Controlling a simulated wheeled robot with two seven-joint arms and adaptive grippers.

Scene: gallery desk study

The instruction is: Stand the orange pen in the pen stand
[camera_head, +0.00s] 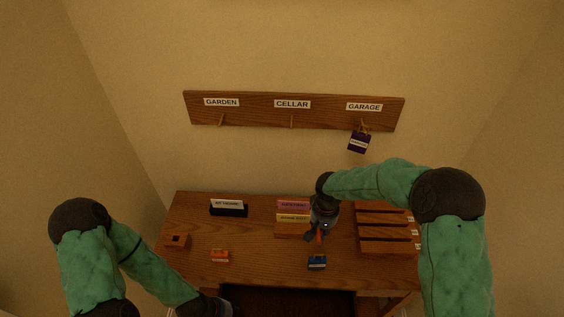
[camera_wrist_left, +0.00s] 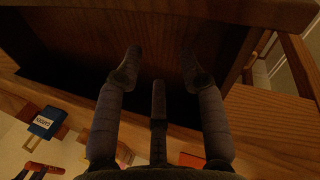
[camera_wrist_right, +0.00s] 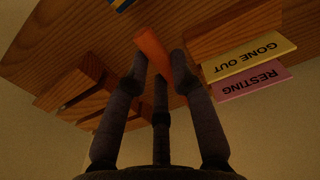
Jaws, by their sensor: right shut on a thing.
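The orange pen (camera_head: 319,238) is held in my right gripper (camera_head: 317,234), above the desk in front of the card rack. The pen stand appears to be the small wooden block with a dark square hole (camera_head: 177,241) at the desk's left end, apart from the pen. My left gripper (camera_wrist_left: 161,66) is open and empty near the desk's front edge; its fingers are spread in the left wrist view.
A card rack (camera_head: 290,231) holds pink and yellow cards. A slotted wooden rack (camera_head: 387,247) stands at right. A black sign holder (camera_head: 229,211) is at back left.

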